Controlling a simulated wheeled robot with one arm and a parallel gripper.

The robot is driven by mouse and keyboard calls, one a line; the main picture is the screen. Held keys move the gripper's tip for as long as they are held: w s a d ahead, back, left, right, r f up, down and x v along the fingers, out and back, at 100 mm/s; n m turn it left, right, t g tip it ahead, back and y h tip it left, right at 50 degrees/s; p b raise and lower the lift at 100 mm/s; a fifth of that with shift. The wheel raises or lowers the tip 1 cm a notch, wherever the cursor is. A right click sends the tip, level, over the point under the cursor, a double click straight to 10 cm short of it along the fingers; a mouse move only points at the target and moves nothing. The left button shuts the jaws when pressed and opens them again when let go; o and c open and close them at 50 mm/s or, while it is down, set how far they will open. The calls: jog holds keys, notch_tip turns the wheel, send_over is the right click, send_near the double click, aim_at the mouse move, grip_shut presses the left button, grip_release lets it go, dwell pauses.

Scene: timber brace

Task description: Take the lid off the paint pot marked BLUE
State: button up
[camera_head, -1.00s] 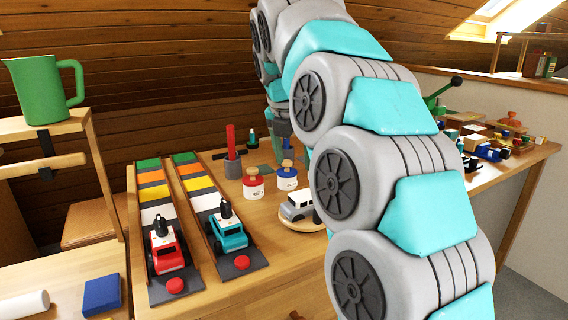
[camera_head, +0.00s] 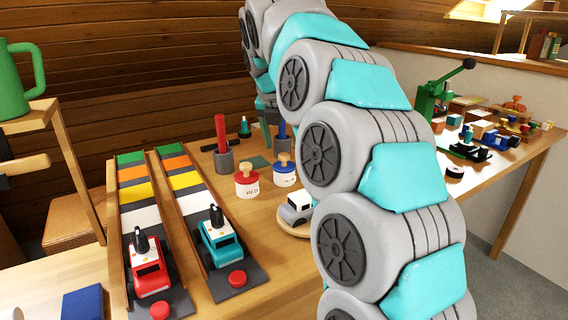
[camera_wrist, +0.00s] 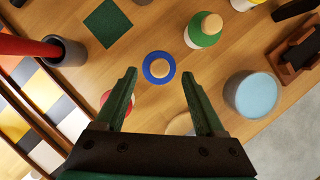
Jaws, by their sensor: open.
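The paint pot marked BLUE (camera_head: 285,179) is white with a blue lid and a round wooden knob, upright on the bench. Its label is only partly legible. In the wrist view, its lid (camera_wrist: 151,77) shows from above as a blue ring around the knob. The RED pot (camera_head: 247,187) stands just left of it; in the wrist view my left finger partly covers it. My gripper (camera_wrist: 159,75) is open and empty, its fingertips on either side of the blue lid in the picture, apparently above it. In the head view my arm hides part of the gripper.
A grey holder with a red stick (camera_head: 223,158) stands left of the pots. In the wrist view, a green-topped pot (camera_wrist: 205,30) and a light blue cylinder (camera_wrist: 252,94) stand to the right. Two ramps with toy trucks are left.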

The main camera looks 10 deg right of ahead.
aim_at(284, 154)
jog(key=x, duration=0.3)
jog(key=shift+w+f, duration=0.1)
jog(key=shift+f, duration=0.05)
grip_shut()
dwell(0.4)
